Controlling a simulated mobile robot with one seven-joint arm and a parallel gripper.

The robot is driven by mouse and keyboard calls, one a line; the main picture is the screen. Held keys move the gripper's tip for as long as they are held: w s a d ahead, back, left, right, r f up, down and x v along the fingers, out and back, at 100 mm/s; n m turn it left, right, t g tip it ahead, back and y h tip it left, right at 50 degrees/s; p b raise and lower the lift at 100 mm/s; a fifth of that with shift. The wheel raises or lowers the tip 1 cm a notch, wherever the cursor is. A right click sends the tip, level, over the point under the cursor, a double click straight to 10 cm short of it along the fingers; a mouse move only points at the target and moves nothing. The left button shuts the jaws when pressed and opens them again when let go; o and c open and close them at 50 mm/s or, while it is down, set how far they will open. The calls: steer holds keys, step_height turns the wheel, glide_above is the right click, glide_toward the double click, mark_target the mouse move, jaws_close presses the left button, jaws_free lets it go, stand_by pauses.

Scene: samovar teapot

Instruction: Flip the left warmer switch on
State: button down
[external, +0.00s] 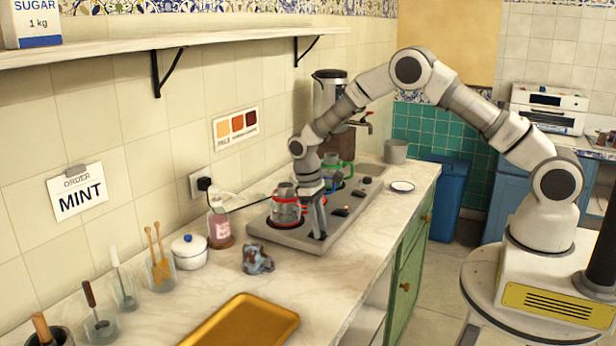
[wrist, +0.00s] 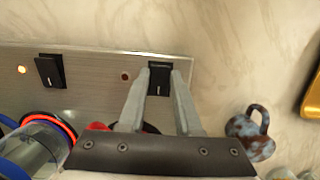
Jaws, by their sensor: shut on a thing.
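The warmer plate (external: 275,234) is a grey metal panel on the counter; its edge also shows in the wrist view (wrist: 90,62). The left warmer switch (wrist: 159,66) is a black rocker near the plate's edge. My gripper (wrist: 160,80) points down with its two fingers shut on this switch, one on each side. The small indicator (wrist: 125,76) beside it looks dark. In the external view my gripper (external: 318,236) reaches the plate's front edge and hides the switch. The other switch (wrist: 50,71) has a glowing orange indicator (wrist: 21,70) beside it.
A glass teapot with red bands (external: 286,207) stands on the plate close beside my gripper. A green-handled pot (external: 346,169) stands farther back. A speckled mug (external: 257,260) and gold tray (external: 243,322) are nearer on the counter. A shelf (external: 150,45) runs above.

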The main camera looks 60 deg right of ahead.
steer(key=shift+w+g, duration=0.25)
steer(key=shift+g, duration=0.45)
steer(key=c, duration=0.6)
jaws_free()
steer(key=v, duration=1.7)
steer(key=shift+w+r, duration=0.15)
steer(key=shift+w, duration=0.05)
